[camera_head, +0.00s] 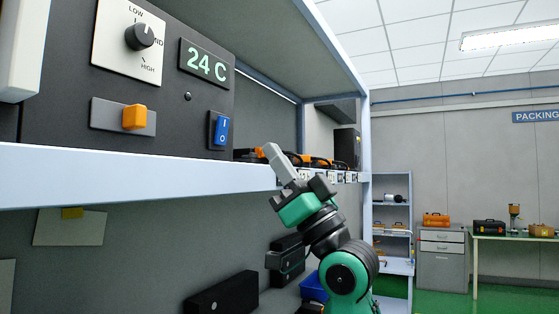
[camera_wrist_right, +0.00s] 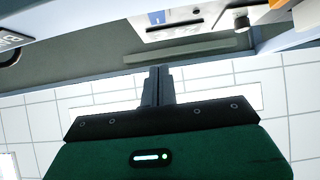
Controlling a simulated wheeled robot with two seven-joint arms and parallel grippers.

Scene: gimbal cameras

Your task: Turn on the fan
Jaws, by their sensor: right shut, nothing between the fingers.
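A dark control panel is at the upper left of the head view. It carries a black knob (camera_head: 140,36) on a white plate marked LOW and HIGH, an orange switch (camera_head: 134,117) on a grey plate, a display (camera_head: 206,64) reading 24 C, and a blue rocker switch (camera_head: 221,131) marked I and O. Which side of the rocker is pressed I cannot tell. No fan is clearly recognisable. My right gripper (camera_head: 271,152) is shut and empty, to the right of the rocker and apart from it, by the shelf edge. Its closed fingers show in the wrist view (camera_wrist_right: 158,75). My left gripper is out of view.
The pale shelf edge (camera_head: 130,178) runs below the panel. Orange and black items (camera_head: 318,162) stand on the shelf behind my right gripper. Dark bins (camera_head: 225,295) are below. A bench and rack (camera_head: 392,215) stand far right, with open floor before them.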

